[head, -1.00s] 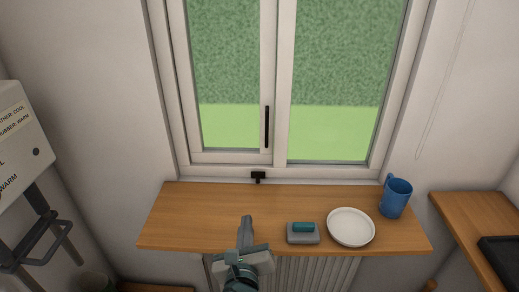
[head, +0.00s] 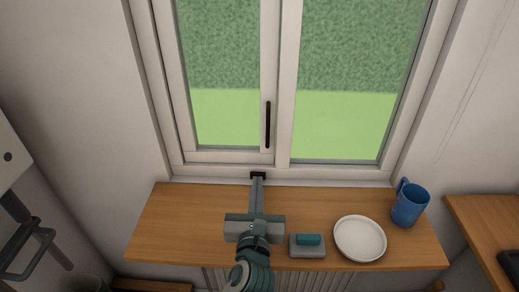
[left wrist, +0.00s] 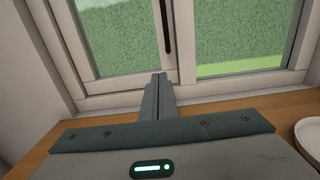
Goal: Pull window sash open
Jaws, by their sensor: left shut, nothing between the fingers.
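The window sash (head: 228,157) is the left pane's white frame, and it looks closed in its frame. A dark vertical handle (head: 268,125) is on its right stile; it also shows in the left wrist view (left wrist: 166,28). My right gripper is not in view.
The wooden sill board (head: 165,225) under the window holds a grey and teal brush-like block (head: 308,246), a white plate (head: 360,239) and a blue mug (head: 409,204) on the right. Its left part is clear. A second wooden surface (head: 480,215) is at the right edge.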

